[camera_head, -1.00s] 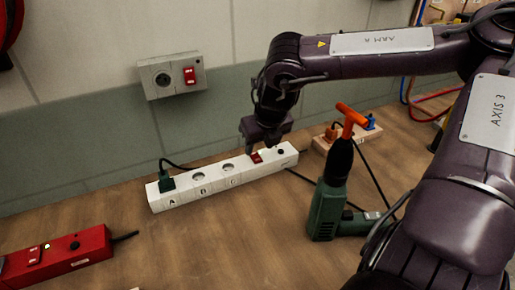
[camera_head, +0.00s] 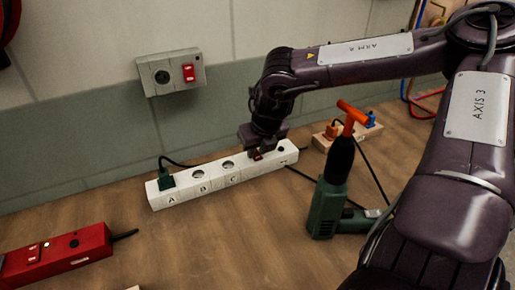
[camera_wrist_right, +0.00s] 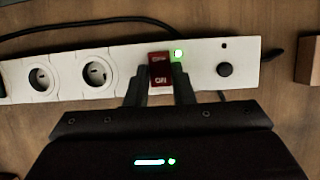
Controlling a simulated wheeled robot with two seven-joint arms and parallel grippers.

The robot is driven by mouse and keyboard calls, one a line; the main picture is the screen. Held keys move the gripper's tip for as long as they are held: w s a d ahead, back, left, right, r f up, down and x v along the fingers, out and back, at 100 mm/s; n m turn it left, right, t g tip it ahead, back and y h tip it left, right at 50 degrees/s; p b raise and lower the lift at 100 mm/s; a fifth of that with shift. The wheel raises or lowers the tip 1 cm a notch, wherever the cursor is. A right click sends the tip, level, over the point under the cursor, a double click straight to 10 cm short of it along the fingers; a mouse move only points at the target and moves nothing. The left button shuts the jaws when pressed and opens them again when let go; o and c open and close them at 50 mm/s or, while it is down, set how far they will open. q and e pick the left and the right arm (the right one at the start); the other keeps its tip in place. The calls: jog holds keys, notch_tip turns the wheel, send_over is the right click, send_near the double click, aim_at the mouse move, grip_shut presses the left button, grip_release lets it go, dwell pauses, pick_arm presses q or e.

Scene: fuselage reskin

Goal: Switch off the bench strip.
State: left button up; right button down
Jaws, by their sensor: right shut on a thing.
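The white bench strip (camera_head: 207,186) lies on the bench, with sockets lettered A, B and C. The strip's red rocker switch (camera_wrist_right: 159,70), marked OFF and ON, shows in the right wrist view. Beside it a small green lamp (camera_wrist_right: 178,53) is lit. My right gripper (camera_head: 258,153) points down at the strip's right part. In the right wrist view its fingers (camera_wrist_right: 160,90) stand on either side of the red switch, shut on it. My left gripper is not in view.
A red power strip (camera_head: 60,257) is at front left. A wall box with a red switch (camera_head: 172,72) hangs behind.

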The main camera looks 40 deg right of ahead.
aim_at(258, 157)
jog(key=shift+w+d+r+g, duration=0.1)
jog(key=shift+w+d+g, duration=0.05)
jog(key=shift+g, duration=0.55)
jog(key=shift+w+g+y+p, duration=0.3)
jog(key=shift+g+y, duration=0.2)
jog(key=shift+g, duration=0.2)
jog(key=c, duration=1.2)
grip_release()
jog(key=shift+c, duration=0.2)
jog(key=shift+r, duration=0.15)
notch_tip(258, 157, up, 8)
jog(key=s, duration=0.1)
jog(key=shift+f, duration=0.25)
jog(key=shift+a, duration=0.2)
